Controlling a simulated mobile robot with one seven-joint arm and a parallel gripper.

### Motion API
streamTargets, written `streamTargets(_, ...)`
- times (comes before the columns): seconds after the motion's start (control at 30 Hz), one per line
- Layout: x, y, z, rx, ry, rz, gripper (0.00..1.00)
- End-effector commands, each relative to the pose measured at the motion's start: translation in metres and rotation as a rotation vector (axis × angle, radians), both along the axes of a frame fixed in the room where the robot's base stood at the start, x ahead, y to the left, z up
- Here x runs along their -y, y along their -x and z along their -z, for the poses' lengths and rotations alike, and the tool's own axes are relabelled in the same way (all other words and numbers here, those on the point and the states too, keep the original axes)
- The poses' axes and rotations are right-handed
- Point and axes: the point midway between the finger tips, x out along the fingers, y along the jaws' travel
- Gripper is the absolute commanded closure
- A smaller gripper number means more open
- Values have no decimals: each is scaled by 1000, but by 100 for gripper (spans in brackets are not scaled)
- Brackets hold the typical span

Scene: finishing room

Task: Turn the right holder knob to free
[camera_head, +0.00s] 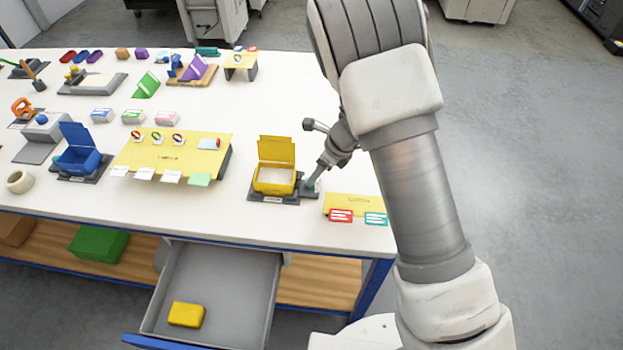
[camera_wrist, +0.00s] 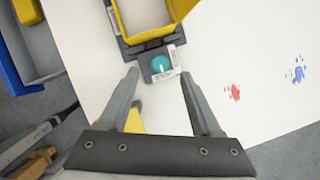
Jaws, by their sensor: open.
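The right holder is a dark base (camera_head: 266,198) carrying an open yellow box (camera_head: 274,179) with its lid raised. Its round teal knob (camera_wrist: 162,64) sits on the base beside the box, with a white mark on its face pointing toward the bottom of the wrist view. White labels (camera_wrist: 179,58) lie beside the knob; their text is too small to read. My gripper (camera_wrist: 160,76) is open and empty, its fingertips apart on either side of the knob in the wrist view. In the head view the knob (camera_head: 310,186) shows just below my gripper; whether they touch is unclear.
A yellow board (camera_head: 350,204) with red and teal cards lies right of the holder. A yellow panel (camera_head: 185,150) and a blue box (camera_head: 80,155) stand to the left. An open grey drawer (camera_head: 225,275) holds a yellow block (camera_head: 186,314). Red (camera_wrist: 233,93) and blue marks are on the tabletop.

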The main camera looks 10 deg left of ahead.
Motion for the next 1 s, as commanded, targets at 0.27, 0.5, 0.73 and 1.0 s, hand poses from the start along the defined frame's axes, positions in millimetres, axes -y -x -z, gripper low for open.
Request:
streamTargets(0.27, -15, -5, 36, -1, 1, -1, 34)
streamTargets(0.5, -18, -6, 46, 0, 0, 0, 34)
streamTargets(0.73, -18, -6, 46, 0, 0, 0, 34)
streamTargets(1.0, -18, -6, 45, 0, 0, 0, 83)
